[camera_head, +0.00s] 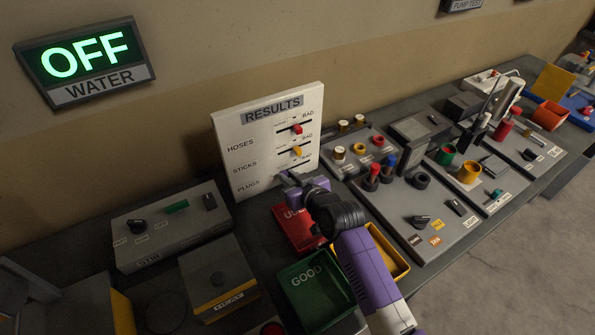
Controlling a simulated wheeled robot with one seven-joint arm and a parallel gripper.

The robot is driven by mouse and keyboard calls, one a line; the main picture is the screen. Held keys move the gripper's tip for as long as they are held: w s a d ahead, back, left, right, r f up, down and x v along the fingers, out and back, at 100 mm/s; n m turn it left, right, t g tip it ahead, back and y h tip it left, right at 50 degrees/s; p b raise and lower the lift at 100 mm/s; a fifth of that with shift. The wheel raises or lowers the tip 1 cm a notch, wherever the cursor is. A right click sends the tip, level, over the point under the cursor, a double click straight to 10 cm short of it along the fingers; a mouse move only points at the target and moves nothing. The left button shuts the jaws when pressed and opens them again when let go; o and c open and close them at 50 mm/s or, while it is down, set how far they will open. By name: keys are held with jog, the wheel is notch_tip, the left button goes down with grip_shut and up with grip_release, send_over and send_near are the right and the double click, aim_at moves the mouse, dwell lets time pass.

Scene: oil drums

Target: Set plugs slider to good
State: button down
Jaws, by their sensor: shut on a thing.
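The white RESULTS board (229,136) stands upright against the wall, with rows marked HOSES, STICKS and PLUGS. The right end of each row is marked BAD. A red slider knob (297,129) is on the HOSES row and a yellow slider knob (297,152) is on the STICKS row, both around the middle of their tracks. My gripper (291,183) is at the PLUGS row, low on the board, and is shut. It covers the plugs slider and most of its track, so the knob and its exact position are hidden.
Below the board are a red bin (292,231), a green GOOD bin (314,303) and a yellow bin (397,262) partly behind my arm. A grey switch box (160,238) stands left. Panels with knobs and plugs (440,225) fill the bench to the right.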

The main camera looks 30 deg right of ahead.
jog(key=shift+a, duration=0.25)
jog(key=c, duration=1.4)
grip_release()
jog(key=shift+o, duration=0.2)
jog(key=shift+b+v, duration=0.55)
jog(key=shift+v, duration=3.4)
